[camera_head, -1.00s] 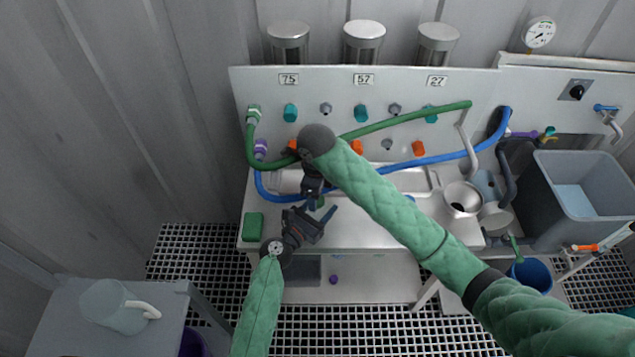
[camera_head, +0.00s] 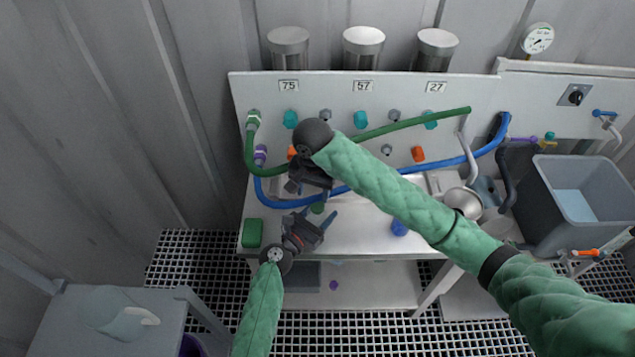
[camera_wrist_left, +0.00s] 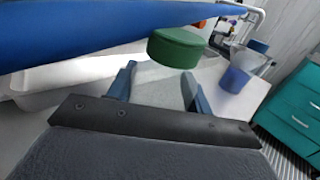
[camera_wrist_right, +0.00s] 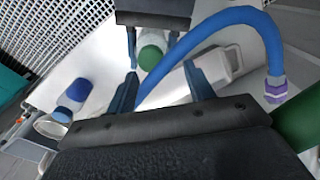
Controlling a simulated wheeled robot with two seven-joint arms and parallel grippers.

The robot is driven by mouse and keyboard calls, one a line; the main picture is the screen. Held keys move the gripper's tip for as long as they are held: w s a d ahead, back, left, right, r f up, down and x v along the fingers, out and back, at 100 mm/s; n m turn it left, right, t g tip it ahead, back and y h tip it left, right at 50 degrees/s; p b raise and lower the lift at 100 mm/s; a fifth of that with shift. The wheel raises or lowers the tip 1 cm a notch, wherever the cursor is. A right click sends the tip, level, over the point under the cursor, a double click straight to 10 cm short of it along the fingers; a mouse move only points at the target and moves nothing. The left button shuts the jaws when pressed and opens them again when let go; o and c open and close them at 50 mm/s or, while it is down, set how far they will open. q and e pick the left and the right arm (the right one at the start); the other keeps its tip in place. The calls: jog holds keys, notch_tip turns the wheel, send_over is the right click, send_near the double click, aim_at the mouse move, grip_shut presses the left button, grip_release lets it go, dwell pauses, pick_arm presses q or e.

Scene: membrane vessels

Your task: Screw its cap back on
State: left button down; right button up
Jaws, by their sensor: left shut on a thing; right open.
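A blue hose (camera_head: 290,203) and a green hose (camera_head: 390,127) cross near my grippers. A green block (camera_head: 252,233) lies at the bench's left, a blue object (camera_head: 399,228) at its front. A metal pot (camera_head: 464,200) and grey bin (camera_head: 585,195) are right.

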jog(key=n, duration=0.4)
jog(key=shift+r+n, duration=0.35)
jog(key=shift+n, duration=0.05)
jog(key=n, duration=0.4)
jog(key=shift+r, duration=0.25)
jog(key=n, duration=0.5)
jog(key=r+n, duration=0.1)
jog(key=n, duration=0.1)
jog(key=shift+d, duration=0.1)
jog(key=n, duration=0.7)
jog(key=shift+d+r+n, duration=0.2)
jog(key=shift+r+n, duration=0.1)
jog(key=n, duration=0.4)
jog(key=shift+s+d+r+g, duration=0.15)
jog(key=shift+r+g, duration=0.05)
jog(key=shift+g, duration=0.1)
jog(key=shift+d+r+n, duration=0.15)
jog(key=shift+n, duration=1.65)
